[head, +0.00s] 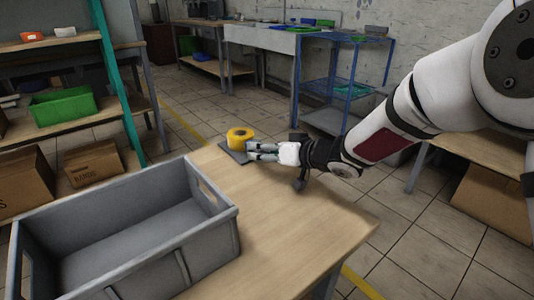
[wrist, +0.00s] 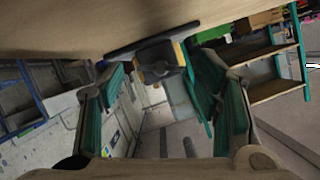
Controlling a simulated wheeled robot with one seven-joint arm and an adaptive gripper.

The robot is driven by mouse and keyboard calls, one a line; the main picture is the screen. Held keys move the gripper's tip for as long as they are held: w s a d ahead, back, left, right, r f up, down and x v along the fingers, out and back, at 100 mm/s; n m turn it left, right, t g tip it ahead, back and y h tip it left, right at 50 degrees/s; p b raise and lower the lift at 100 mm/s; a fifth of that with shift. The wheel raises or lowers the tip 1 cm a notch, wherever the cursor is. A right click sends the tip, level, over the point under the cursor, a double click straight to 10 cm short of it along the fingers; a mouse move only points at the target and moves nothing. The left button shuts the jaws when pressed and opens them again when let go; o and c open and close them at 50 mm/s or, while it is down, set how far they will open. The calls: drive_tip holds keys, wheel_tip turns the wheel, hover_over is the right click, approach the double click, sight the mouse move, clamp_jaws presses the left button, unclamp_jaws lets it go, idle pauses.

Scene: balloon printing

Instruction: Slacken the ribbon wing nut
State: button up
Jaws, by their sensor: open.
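A yellow ribbon roll (head: 240,134) stands on a dark plate (head: 230,153) at the far corner of the wooden table. My gripper (head: 251,151) reaches in from the right, its fingertips close by the roll. In the wrist view my gripper (wrist: 156,66) is open, with one teal finger on each side of a dark knob-like part (wrist: 153,72), which may be the wing nut. A strip of yellow (wrist: 181,53) shows behind it. I cannot tell whether either finger touches the dark part. In the head view the wing nut cannot be made out.
A grey crate (head: 228,214) fills the table's left front. The wooden tabletop (head: 275,222) is bare right of it. A teal post (head: 118,85) and shelves with a green bin (head: 63,105) stand at left. A blue rack (head: 347,85) stands behind.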

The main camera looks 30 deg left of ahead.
drive_tip(key=c, duration=1.2)
drive_tip(key=shift+o, duration=0.2)
drive_tip(key=shift+s+n+t+h+b, duration=0.2)
drive_tip(key=shift+n+t+h+b, duration=0.35)
drive_tip(key=shift+n, duration=0.55)
drive_tip(key=o, duration=1.2)
drive_tip(key=shift+c, duration=0.2)
